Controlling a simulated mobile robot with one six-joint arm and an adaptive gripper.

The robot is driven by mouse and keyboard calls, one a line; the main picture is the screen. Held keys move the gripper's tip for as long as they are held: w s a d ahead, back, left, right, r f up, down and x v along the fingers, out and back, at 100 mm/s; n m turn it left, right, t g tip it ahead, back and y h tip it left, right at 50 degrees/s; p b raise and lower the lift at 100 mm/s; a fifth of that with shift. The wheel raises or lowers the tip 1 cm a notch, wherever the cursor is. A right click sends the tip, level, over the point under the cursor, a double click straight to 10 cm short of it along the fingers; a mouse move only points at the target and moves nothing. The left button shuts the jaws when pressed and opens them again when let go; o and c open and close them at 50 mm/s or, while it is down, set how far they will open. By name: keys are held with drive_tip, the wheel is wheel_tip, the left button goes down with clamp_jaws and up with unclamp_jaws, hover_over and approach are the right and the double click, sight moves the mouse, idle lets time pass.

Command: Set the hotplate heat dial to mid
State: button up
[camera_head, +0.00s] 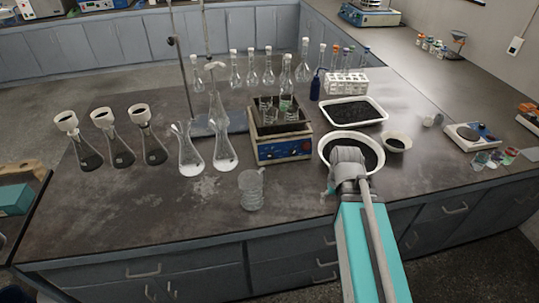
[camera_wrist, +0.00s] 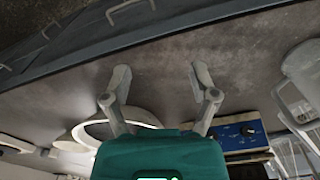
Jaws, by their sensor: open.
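A box-shaped heating unit (camera_head: 281,150) with a blue front panel stands mid-bench and looks like the hotplate; a dark tray with glassware sits on it. In the wrist view its blue panel (camera_wrist: 232,137) is at the right, with a dark round dial (camera_wrist: 247,131) on it. The dial's setting is too small to read. My gripper (camera_wrist: 158,80) is open and empty, its two fingers spread over bare bench. The panel lies to the right of the fingers, apart from them. In the head view my own arm mostly hides the fingers.
A white bowl of dark grains (camera_head: 372,144) is close beside my wrist. A clear glass beaker (camera_head: 251,190) stands in front and left of the unit. Flasks (camera_head: 191,158) stand to the left. The front bench strip (camera_head: 290,205) is clear.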

drive_tip(key=w+a+r+n+t+p, duration=0.15)
drive_tip(key=w+a+r+p, duration=0.25)
drive_tip(key=w+a, duration=0.55)
drive_tip(key=t+y+p, duration=0.2)
approach(271, 156)
drive_tip(key=a+v, duration=0.1)
drive_tip(key=v, duration=0.3)
drive_tip(key=shift+s+d+r+n, duration=0.1)
drive_tip(key=shift+s+d+n, duration=0.15)
drive_tip(key=shift+d, duration=0.15)
drive_tip(key=shift+w, duration=0.1)
drive_tip(key=b+x, duration=1.2)
drive_tip(key=x, duration=0.1)
drive_tip(key=shift+w+d+f, duration=0.1)
drive_tip(key=shift+w+f, duration=0.15)
drive_tip(key=shift+f, duration=0.05)
